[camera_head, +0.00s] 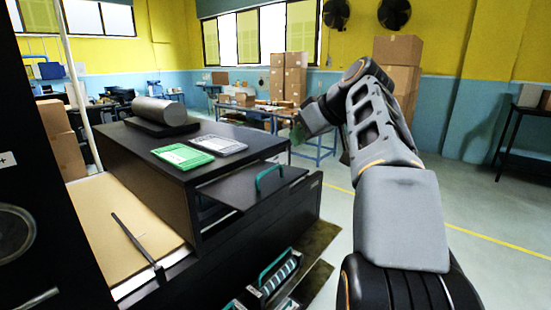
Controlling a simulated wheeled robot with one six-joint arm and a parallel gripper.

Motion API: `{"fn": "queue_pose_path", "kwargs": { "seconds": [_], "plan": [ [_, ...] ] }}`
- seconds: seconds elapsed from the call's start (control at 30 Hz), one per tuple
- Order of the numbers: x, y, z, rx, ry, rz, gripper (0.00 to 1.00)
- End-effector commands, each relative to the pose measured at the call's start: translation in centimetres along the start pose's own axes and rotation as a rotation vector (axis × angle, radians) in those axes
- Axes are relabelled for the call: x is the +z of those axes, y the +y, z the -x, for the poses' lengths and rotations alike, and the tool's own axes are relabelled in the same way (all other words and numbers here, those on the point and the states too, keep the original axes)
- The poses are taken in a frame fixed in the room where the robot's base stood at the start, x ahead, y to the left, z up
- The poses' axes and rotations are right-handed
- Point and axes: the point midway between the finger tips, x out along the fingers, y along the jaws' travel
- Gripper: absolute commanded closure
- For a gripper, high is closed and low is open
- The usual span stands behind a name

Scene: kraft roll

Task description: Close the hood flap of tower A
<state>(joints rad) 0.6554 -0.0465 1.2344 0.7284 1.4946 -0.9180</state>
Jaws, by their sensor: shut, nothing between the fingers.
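A black tower (190,205) stands left of centre; I see no letter on it. A black flap (232,188) with a teal handle (270,178) juts out roughly level from its upper front, standing open over a dark opening. My gripper (298,132) is up behind and to the right of the flap, apart from it, at the end of my arm, which comes in from the lower right. It is small and partly hidden by my wrist; it looks shut and empty.
A grey cylinder (160,110), a green packet (182,156) and a grey packet (219,145) lie on top of the tower. Lower down, a rack with a teal handle (275,265) sticks out. A brown sheet (115,225) lies at left. Floor at right is clear.

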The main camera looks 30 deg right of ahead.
Motion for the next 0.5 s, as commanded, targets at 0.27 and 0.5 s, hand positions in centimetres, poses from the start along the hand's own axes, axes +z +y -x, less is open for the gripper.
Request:
{"fn": "queue_pose_path", "kwargs": {
  "seconds": [0.27,0.5],
  "plan": [
    [-1.0,0.5,-0.8,-0.004,0.030,0.050,1.00],
    [-1.2,0.5,-5.4,-0.004,0.027,0.049,1.00]
  ]
}}
